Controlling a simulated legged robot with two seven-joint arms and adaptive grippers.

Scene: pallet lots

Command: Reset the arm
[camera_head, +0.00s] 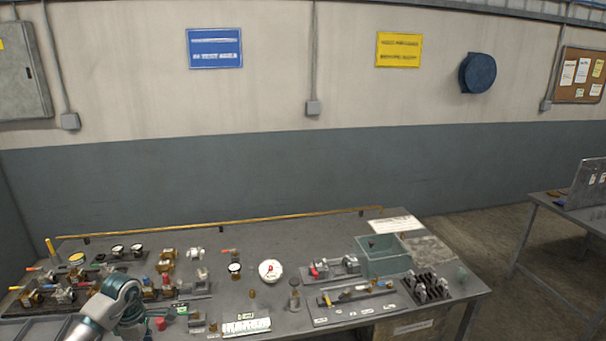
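Part of my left arm, white and teal, shows at the lower left over the front of the grey workbench (225,262). The arm bends there and runs down out of the picture. No fingers of my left gripper can be made out. My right arm and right gripper are not in the picture.
The bench holds valves and fittings at left, a white round gauge (270,270) in the middle, and a green-grey bin (383,262) at right. A dark rack (427,289) with several fittings stands near the right edge. A second table (567,212) stands at far right.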

